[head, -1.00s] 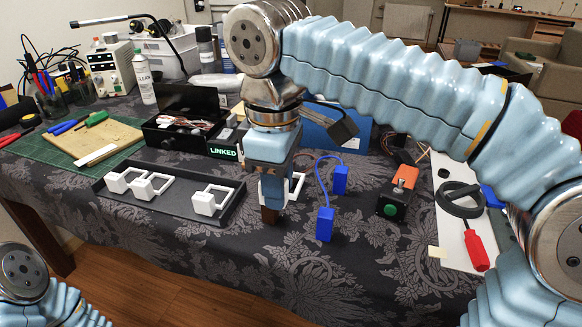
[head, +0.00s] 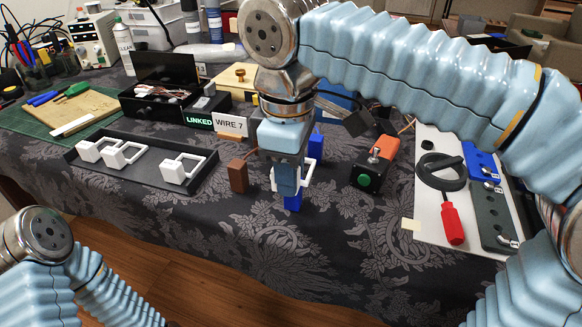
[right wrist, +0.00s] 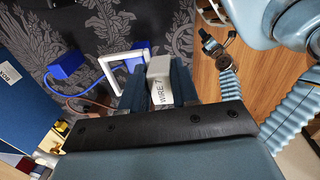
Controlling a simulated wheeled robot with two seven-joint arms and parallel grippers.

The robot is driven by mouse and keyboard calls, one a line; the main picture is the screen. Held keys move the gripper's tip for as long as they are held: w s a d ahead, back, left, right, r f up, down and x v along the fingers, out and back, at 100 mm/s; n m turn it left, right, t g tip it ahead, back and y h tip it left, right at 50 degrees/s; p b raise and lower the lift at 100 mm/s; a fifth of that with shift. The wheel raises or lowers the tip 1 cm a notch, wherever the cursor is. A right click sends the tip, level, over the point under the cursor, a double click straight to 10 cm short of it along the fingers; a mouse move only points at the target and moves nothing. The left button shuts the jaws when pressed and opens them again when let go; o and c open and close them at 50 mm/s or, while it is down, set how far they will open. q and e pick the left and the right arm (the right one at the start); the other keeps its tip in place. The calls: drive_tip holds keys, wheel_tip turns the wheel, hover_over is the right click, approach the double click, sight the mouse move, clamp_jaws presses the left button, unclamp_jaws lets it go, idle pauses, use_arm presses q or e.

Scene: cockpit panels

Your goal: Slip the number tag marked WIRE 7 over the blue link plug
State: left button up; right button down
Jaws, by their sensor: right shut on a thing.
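My right gripper (head: 287,192) is shut on the white number tag (head: 309,174); its block reads WIRE 7 in the right wrist view (right wrist: 159,90), between the fingers (right wrist: 158,82). The tag's square loop sticks out beside the fingers. One blue link plug (head: 293,203) shows just below the gripper, partly hidden by it. The other blue plug (head: 316,138) stands behind. In the right wrist view a near blue plug (right wrist: 138,58) overlaps the loop, and another (right wrist: 66,65) lies apart. I cannot tell whether the loop is around the plug. My left gripper is out of view.
A black tray (head: 140,188) with three white tags lies left. A brown block (head: 238,176) stands close left of my gripper. A black box with a green button (head: 366,177) is to the right. A sign reading LINKED, WIRE 7 (head: 215,122) stands behind.

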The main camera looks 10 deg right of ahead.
drive_tip(key=shift+f+b, duration=1)
drive_tip(key=shift+f, duration=0.55)
drive_tip(key=shift+f+b, duration=1.2)
drive_tip(key=shift+f, duration=0.75)
drive_tip(key=c, duration=0.8)
unclamp_jaws()
